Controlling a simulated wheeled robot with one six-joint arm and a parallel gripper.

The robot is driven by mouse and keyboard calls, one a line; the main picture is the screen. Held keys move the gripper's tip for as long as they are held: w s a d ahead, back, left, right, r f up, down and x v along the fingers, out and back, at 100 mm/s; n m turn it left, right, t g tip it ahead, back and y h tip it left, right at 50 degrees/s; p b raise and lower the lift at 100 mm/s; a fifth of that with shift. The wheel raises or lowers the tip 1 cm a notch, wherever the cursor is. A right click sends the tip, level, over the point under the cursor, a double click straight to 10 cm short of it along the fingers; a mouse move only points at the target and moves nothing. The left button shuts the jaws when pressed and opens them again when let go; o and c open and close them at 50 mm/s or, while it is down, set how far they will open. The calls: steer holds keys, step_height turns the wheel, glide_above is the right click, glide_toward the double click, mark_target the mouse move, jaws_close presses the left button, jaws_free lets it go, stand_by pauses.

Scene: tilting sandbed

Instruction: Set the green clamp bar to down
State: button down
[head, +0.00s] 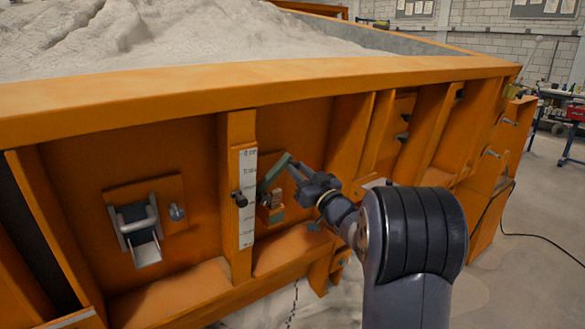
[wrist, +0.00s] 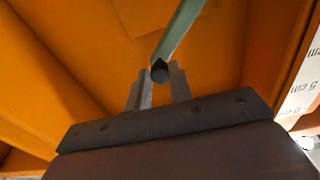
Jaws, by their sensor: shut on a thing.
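The green clamp bar (head: 273,172) is on the orange side wall of the sandbed, just right of the white scale strip. My gripper (head: 295,166) reaches in from the right and is at the bar's upper end. In the wrist view the bar (wrist: 181,28) comes down from the top to a dark round end (wrist: 160,71). That end sits between the two fingers of my gripper (wrist: 159,78), which are shut on it.
Further left is a metal latch (head: 139,222) on an orange plate. Orange ribs (head: 345,140) stand out from the wall right of the bar. Open floor (head: 545,210) lies at the right.

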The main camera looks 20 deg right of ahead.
step_height(320, 180, down, 8)
steer(key=w+d+m+h+b, duration=0.1)
steer(key=w+d+m, duration=0.1)
steer(key=m, duration=0.7)
steer(key=shift+d+m, duration=0.25)
steer(key=shift+m, duration=0.15)
steer(key=shift+w+f, duration=0.1)
steer(key=shift+f, duration=0.1)
steer(key=c, duration=1.5)
jaws_free()
steer(key=shift+c, duration=0.2)
steer(key=b+v, duration=0.2)
steer(key=v, duration=0.8)
steer(key=shift+s+b, duration=0.35)
steer(key=shift+s, duration=0.05)
steer(key=shift+f, duration=0.1)
